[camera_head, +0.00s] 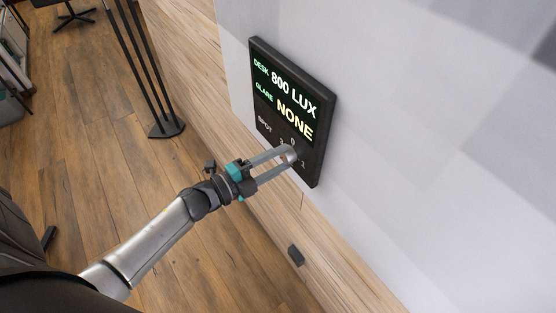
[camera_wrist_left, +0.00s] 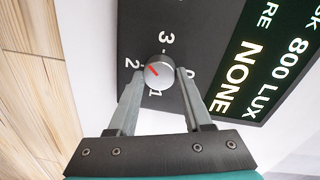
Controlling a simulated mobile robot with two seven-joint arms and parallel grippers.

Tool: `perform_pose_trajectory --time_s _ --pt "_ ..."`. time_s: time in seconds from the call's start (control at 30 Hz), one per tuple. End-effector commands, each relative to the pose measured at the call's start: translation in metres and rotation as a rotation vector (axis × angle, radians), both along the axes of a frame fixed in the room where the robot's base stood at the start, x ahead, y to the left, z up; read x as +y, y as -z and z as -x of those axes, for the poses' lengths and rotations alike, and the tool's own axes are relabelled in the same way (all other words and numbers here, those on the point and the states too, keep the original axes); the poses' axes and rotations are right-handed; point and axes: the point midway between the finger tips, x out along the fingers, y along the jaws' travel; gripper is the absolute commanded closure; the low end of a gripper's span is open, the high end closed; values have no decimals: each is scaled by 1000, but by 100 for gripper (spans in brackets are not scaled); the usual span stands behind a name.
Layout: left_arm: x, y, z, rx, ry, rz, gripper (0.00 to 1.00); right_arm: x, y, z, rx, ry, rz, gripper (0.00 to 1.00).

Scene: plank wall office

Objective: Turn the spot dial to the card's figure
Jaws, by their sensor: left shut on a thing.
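The spot dial is a round silver knob (camera_wrist_left: 159,74) with a red mark, on the lower part of a black wall panel (camera_head: 263,54). The figures 0, 1, 2 and 3 stand around it. In the left wrist view the red mark points to the upper left, close to the 2. My left gripper (camera_head: 293,157) is shut on the knob, one finger on each side; it also shows in the left wrist view (camera_wrist_left: 160,75). In the head view its fingers partly hide the dial. My right gripper is not in view. No card can be made out.
The panel's lit display (camera_head: 290,97) reads DESK 800 LUX and GLARE NONE. The panel hangs on a pale wall (camera_head: 420,170) above wood planking (camera_head: 330,270). A black stand (camera_head: 166,128) is on the wooden floor at the upper left. The floor near my arm looks clear.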

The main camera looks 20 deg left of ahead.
Motion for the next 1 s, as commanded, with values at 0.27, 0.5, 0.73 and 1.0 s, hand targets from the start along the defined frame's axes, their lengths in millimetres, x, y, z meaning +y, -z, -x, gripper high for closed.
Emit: perform_pose_trajectory --time_s 0.27,0.5,0.73,1.0 --pt "0 3 1 -163 1 -210 100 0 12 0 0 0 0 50" --pt "0 3 1 -301 1 -387 100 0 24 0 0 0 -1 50" --pt "-1 4 1 -411 1 -528 100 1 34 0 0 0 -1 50" --pt "-1 4 1 -492 2 -635 100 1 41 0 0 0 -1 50"
